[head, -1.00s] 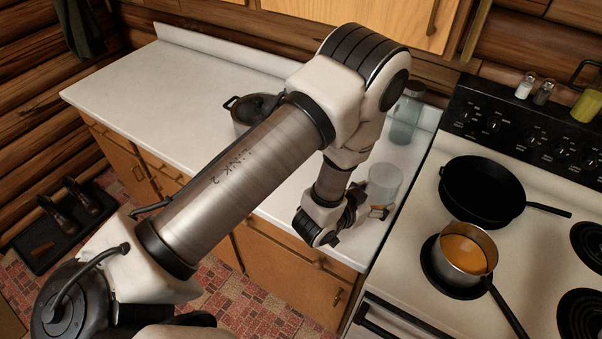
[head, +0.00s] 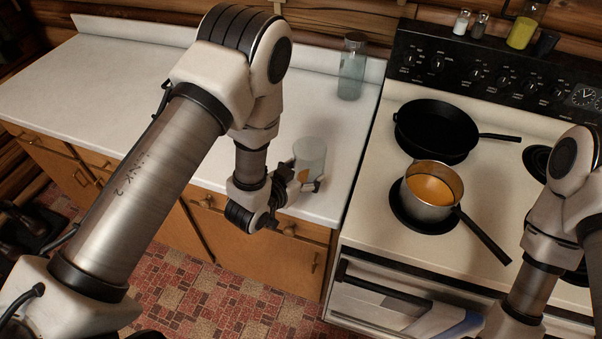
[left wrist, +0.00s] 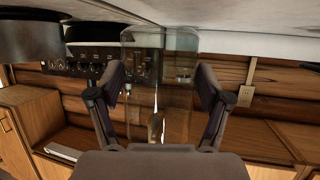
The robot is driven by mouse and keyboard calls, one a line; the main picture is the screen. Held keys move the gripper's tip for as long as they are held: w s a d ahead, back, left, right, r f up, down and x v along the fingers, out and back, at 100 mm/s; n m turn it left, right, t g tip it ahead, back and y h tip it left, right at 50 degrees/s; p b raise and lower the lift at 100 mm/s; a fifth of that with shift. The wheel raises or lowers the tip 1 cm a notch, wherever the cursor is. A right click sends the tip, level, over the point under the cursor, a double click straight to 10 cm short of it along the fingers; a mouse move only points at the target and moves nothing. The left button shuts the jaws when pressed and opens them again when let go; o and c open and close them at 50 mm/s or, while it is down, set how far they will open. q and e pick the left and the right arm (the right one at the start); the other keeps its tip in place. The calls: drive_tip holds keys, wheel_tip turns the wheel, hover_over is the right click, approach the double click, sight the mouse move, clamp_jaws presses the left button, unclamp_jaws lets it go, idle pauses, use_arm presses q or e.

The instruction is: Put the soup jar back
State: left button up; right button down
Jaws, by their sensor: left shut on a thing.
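A clear glass jar (head: 311,152) with an orange patch low on its side is upright at the front right part of the white counter. My left gripper (head: 303,184) is shut on its lower part from the front. I cannot tell whether its base touches the counter. In the left wrist view the see-through jar (left wrist: 160,70) stands between the two dark fingers (left wrist: 160,85). My right arm comes in at the right edge of the head view; its gripper is out of view.
Another glass jar (head: 352,68) stands at the back right of the white counter (head: 120,85). The stove carries a black skillet (head: 436,128) and a pot of orange soup (head: 432,189), its handle toward the front right. The counter left of my arm is clear.

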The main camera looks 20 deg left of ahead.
use_arm(q)
drive_tip(key=w, duration=0.1)
drive_tip(key=w+a, duration=0.1)
drive_tip(key=w, duration=0.1)
drive_tip(key=w+a, duration=0.1)
drive_tip(key=w, duration=0.1)
drive_tip(key=shift+a+f+b, duration=0.25)
drive_tip(key=shift+f+b, duration=0.05)
drive_tip(key=shift+f, duration=0.1)
wheel_tip(320, 180, down, 3)
drive_tip(key=shift+d+f+b, duration=0.1)
drive_tip(key=shift+f+b, duration=0.1)
drive_tip(key=shift+b, duration=0.95)
drive_tip(key=shift+w+r, duration=0.1)
drive_tip(key=o, duration=1.6)
drive_tip(key=shift+c, duration=0.2)
